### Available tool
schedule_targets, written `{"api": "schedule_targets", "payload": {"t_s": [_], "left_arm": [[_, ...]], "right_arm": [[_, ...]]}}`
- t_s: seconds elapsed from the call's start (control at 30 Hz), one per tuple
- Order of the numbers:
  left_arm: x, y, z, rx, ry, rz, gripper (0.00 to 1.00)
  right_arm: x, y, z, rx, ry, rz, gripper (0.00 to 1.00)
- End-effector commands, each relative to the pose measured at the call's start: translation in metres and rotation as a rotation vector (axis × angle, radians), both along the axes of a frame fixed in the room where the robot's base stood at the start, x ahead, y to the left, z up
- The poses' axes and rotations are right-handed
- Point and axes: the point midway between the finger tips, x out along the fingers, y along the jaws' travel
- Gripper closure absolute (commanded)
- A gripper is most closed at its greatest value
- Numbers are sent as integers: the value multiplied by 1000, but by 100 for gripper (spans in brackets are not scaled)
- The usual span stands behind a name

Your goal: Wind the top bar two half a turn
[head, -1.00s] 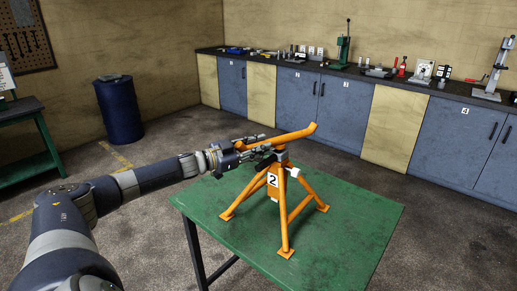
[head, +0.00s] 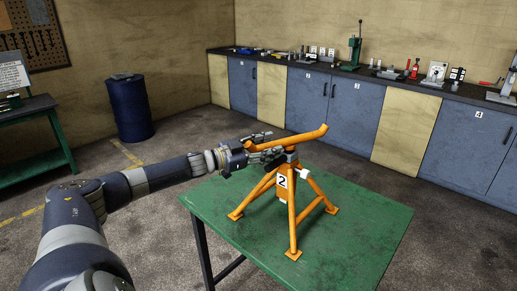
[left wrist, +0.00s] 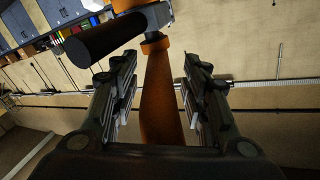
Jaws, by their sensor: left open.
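The orange stand (head: 291,200) with a number 2 plate stands upright on the green table. Its orange top bar (head: 308,136) lies across the head, with its right end bent slightly up. My left gripper (head: 273,146) is at the bar's left part, partly hiding it and the stand's top. In the left wrist view the open fingers of the left gripper (left wrist: 160,65) stand on either side of the orange bar (left wrist: 158,105), with visible gaps. A dark cylinder (left wrist: 105,36) shows beyond the fingers at upper left. My right gripper is not in view.
The green table (head: 350,225) is otherwise bare. A white knob (head: 304,173) sticks out from the stand's right side. A blue barrel (head: 130,108) stands back left. A long bench (head: 340,95) with tools runs along the back wall, well away.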

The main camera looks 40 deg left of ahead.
Motion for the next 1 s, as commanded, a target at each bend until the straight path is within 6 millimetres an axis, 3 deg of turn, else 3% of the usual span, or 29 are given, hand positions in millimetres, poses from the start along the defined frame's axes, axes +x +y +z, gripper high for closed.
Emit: {"api": "schedule_targets", "payload": {"t_s": [1.0], "left_arm": [[-57, 13, 0, 0, 4, -18, 58]], "right_arm": [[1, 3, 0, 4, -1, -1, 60]]}}
